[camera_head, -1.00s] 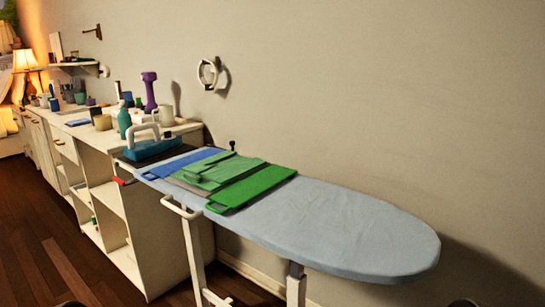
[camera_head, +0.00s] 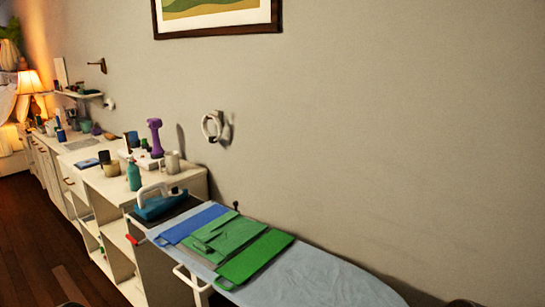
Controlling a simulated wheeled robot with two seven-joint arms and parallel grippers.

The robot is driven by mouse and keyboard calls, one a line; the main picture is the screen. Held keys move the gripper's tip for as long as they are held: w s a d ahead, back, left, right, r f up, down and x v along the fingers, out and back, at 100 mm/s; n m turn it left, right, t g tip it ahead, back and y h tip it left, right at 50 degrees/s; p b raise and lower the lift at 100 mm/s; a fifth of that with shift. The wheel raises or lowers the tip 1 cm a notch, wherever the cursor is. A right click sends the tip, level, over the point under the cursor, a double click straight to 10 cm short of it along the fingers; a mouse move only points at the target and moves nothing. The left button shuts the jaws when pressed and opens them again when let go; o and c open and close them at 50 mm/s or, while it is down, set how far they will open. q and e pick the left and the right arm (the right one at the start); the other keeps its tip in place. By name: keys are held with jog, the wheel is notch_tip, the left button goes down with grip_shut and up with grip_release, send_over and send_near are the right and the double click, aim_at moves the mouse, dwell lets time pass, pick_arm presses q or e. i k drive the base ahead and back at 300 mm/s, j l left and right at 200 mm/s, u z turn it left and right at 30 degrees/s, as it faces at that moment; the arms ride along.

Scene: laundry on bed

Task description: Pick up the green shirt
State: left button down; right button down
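Folded clothes lie side by side on the light blue ironing board (camera_head: 310,281). A bright green folded garment (camera_head: 256,258) lies nearest the open part of the board. A duller green folded garment (camera_head: 228,237) lies left of it, with a smaller folded layer on top. I cannot tell which of the two is the green shirt. A blue folded garment (camera_head: 193,222) lies further left. Neither gripper can be made out; only small dark shapes, perhaps parts of my arms, show at the bottom edge. Nothing touches the clothes.
A teal iron (camera_head: 160,205) stands at the board's left end. Beyond it a white cabinet (camera_head: 110,185) holds a teal bottle (camera_head: 134,176), a purple dumbbell (camera_head: 156,138) and cups. A wall runs behind the board. The board's right part is bare.

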aim_at(235, 226)
jog(key=i+j, duration=0.15)
jog(key=j, duration=0.25)
jog(key=i+j, duration=0.2)
jog(key=j, duration=0.2)
jog(key=i+j, duration=0.15)
jog(key=j, duration=0.25)
jog(key=i+j, duration=0.1)
jog(key=j, duration=0.2)
jog(key=i+j+z, duration=0.15)
jog(key=j+z, duration=0.1)
jog(key=z, duration=1.1)
